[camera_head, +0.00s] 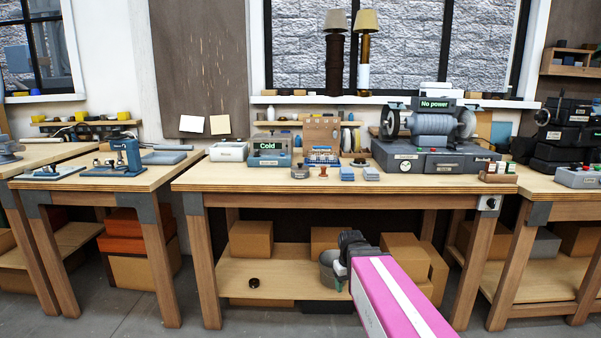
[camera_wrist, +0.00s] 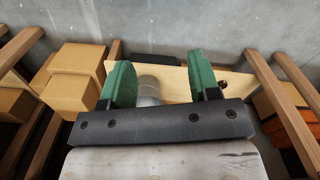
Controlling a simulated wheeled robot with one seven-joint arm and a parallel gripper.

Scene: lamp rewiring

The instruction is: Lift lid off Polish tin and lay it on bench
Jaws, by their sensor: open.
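I cannot make out a label that marks the Polish tin or its lid. A small flat black round thing (camera_head: 253,282) lies on the lower shelf under the middle bench; I cannot tell whether it is a tin or a lid. The bench top (camera_head: 240,178) is pale wood. My gripper (camera_head: 339,268) is low in front of the lower shelf, beside a grey round container (camera_head: 328,262). In the wrist view my gripper (camera_wrist: 160,82) has its green fingers wide apart. A grey cylinder (camera_wrist: 149,90) shows between and beyond them; contact is not visible.
Cardboard boxes (camera_head: 251,239) stand on the lower shelf (camera_head: 290,272), with more (camera_head: 402,253) right of my arm. Bench legs (camera_head: 200,258) bound the space. A grinder (camera_head: 431,125) marked "No power" and small items crowd the bench's back. Its front left strip is clear.

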